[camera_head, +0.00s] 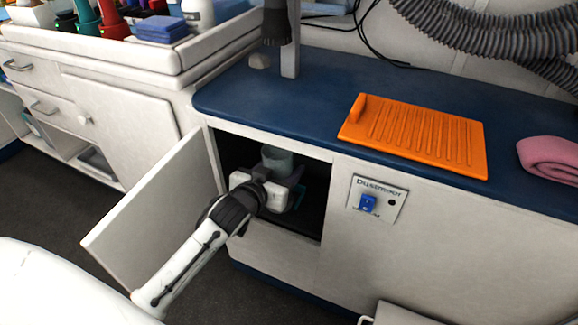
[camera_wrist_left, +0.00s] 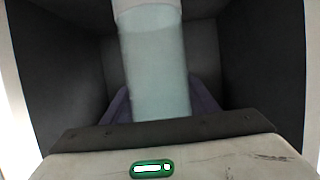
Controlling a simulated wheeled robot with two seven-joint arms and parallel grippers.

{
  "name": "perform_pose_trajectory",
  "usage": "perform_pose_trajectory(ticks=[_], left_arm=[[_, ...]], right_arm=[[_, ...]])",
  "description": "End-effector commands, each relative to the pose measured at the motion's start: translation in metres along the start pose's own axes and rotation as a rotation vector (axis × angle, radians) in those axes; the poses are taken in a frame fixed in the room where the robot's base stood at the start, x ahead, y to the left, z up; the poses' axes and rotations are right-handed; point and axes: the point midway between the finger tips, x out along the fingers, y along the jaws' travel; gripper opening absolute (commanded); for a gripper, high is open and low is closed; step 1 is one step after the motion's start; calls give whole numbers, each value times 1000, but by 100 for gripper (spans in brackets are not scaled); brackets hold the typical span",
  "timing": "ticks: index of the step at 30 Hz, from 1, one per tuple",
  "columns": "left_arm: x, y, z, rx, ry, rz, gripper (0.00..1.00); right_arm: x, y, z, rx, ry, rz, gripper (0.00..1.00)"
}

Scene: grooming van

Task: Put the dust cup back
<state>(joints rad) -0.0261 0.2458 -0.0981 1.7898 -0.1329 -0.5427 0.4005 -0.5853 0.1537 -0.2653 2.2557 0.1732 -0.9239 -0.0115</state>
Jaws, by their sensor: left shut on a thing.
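The dust cup (camera_head: 277,158) is a pale, translucent cylinder inside the open cabinet compartment (camera_head: 312,205). My left gripper (camera_head: 282,182) reaches into that compartment and is shut on the cup. In the left wrist view the cup (camera_wrist_left: 155,70) stands between the two purple fingers, with a paler band at its top. I cannot tell whether the cup touches a fitting above it. The cabinet door (camera_head: 160,205) stands open to the left of my arm. My right gripper is not in view.
A panel marked "Dustmeer" with a blue switch (camera_head: 367,203) is right of the opening. On the blue counter (camera_head: 310,95) lie an orange ribbed mat (camera_head: 415,135) and a pink towel (camera_head: 552,160). A grey hose (camera_head: 490,35) hangs above. The compartment walls are close around my gripper.

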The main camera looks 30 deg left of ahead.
Motion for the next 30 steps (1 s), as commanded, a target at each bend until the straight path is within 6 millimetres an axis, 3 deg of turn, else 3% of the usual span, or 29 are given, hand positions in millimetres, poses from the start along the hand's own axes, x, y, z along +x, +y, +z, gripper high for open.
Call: perform_pose_trajectory(ticks=[6, 9, 29, 30], left_arm=[[36, 0, -10, 1, 5, 0, 31], [37, 0, 2, 0, 3, 0, 31], [40, 0, 12, 0, 4, 1, 31], [40, 0, 13, 0, 2, 0, 57]], right_arm=[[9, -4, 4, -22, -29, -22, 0], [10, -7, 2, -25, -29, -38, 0], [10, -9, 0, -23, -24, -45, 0], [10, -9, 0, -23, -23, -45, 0]])
